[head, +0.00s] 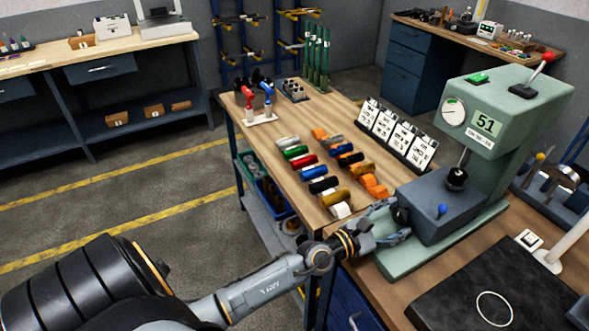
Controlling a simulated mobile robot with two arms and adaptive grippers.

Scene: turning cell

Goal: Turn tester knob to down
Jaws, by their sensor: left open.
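A dark round knob (401,214) shows at the block's left side. My left gripper (394,222) is open, with its fingers around this knob, one above and one below in the picture. I cannot tell whether they touch it. A lever with a red ball (548,57) is on top of the tester. My right gripper is not in view.
Several coloured cylinders (302,161) and orange pieces (366,180) lie on the wooden bench left of the tester. White cards (396,132) stand in a row behind them. A black plate (490,285) lies on the bench at the front right.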

